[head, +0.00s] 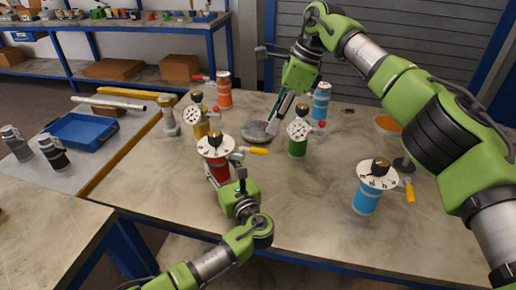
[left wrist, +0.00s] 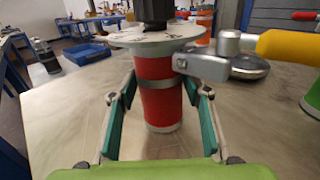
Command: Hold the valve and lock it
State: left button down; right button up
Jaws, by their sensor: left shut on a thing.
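A red valve vessel (head: 218,170) with a white dial flange (head: 216,145), a dark knob on top and a yellow-handled lever (head: 253,150) stands upright on the metal table. My left gripper (head: 226,172) is around its body from the front. In the left wrist view its teal finger pads stand on both sides of the red body (left wrist: 160,100), below the flange (left wrist: 158,34); the lever's metal bracket (left wrist: 202,66) points right to the yellow handle (left wrist: 290,47). My right gripper (head: 278,112) hangs pointing down between the red and green vessels; its finger opening is unclear.
A green vessel (head: 297,147) stands right of the red one, a yellow one (head: 200,130) behind it. A grey round disc (head: 257,132) lies behind the lever. The table front centre is clear.

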jog(key=shift+o, duration=0.5)
jog(key=n+t+y, duration=0.5)
jog(key=t+y, duration=0.1)
jog(key=y, duration=0.4)
send_near(264, 152)
jog(key=x, duration=1)
jog(key=shift+w+f, duration=0.35)
jog(key=shift+w, duration=0.05)
jog(key=shift+h, duration=0.3)
grip_shut()
